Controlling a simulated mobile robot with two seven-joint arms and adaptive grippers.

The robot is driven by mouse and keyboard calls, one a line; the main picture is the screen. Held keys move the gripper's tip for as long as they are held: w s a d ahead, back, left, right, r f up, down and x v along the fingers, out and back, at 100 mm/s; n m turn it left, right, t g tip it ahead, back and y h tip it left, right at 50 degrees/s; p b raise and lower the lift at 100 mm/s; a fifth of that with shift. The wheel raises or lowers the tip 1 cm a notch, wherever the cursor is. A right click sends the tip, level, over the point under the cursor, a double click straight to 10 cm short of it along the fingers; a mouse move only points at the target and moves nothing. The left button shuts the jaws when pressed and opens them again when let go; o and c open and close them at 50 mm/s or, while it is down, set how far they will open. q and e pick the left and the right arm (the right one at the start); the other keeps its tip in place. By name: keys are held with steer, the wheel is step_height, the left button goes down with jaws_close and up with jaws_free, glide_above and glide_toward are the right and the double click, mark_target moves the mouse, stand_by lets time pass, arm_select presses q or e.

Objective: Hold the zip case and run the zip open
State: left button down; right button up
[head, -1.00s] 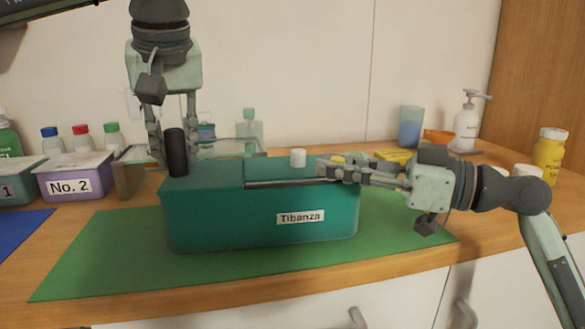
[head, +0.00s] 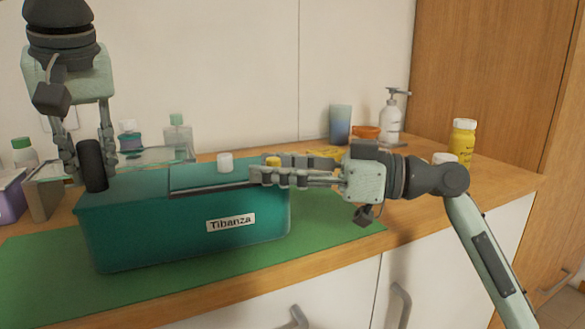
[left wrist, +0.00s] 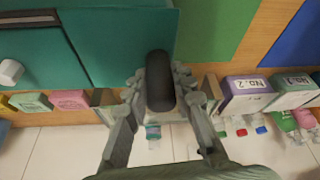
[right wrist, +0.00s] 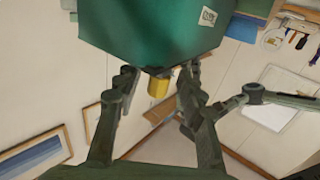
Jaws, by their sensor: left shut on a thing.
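The teal zip case (head: 160,235), labelled Tibanza, stands on a green mat. A dark strip (head: 205,191) runs along its top front edge, and a white knob (head: 225,162) shows on top. My left gripper (head: 91,168) is shut on the upright black cylinder (left wrist: 160,82) at the case's left end. My right gripper (head: 262,174) is at the case's right end, its fingers pointing left. In the right wrist view its fingers are apart, with a small yellow piece (right wrist: 158,84) between them below the case's corner. Whether they touch it I cannot tell.
The green mat (head: 40,270) has free room in front of the case. A blue cup (head: 340,124), a pump bottle (head: 391,120) and a yellow bottle (head: 462,140) stand at the back right.

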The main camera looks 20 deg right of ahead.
steer(key=v, duration=1.1)
steer(key=shift+s+d, duration=0.25)
arm_select(q)
steer(key=c, duration=1.2)
jaws_free()
